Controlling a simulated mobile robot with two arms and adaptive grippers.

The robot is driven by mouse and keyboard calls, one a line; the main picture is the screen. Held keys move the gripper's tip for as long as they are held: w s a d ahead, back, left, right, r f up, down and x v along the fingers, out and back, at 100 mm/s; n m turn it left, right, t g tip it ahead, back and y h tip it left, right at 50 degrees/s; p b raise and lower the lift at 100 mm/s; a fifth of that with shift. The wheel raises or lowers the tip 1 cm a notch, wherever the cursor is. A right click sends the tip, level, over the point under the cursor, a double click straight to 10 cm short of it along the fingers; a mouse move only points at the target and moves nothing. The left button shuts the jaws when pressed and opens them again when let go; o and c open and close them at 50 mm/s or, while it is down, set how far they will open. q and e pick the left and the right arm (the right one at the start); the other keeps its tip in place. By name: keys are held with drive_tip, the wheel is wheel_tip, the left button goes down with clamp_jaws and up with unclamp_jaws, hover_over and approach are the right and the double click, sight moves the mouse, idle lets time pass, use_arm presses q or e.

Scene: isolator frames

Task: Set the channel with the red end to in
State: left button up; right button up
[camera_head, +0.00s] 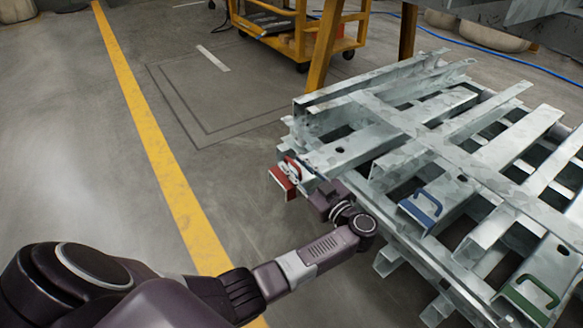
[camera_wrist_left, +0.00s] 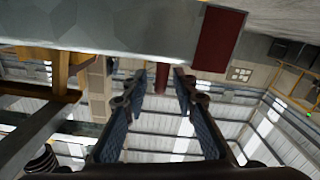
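The channel with the red end (camera_head: 284,183) sticks out at the left side of the stack, with a red handle on top of its end. In the left wrist view its grey side crosses the top, with the red end (camera_wrist_left: 218,38) at the upper right. My right gripper is not in view.
Similar channels have a blue end (camera_head: 417,213) and a green end (camera_head: 524,303). A long flat bar (camera_head: 455,153) lies across the stack. A yellow cart (camera_head: 340,45) stands behind. The floor left of the stack is clear, with a yellow line (camera_head: 165,165).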

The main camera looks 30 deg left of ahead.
use_arm(q)
drive_tip(key=shift+b+x, duration=0.45)
drive_tip(key=shift+x, duration=0.85)
drive_tip(key=shift+c, duration=0.6)
clamp_jaws()
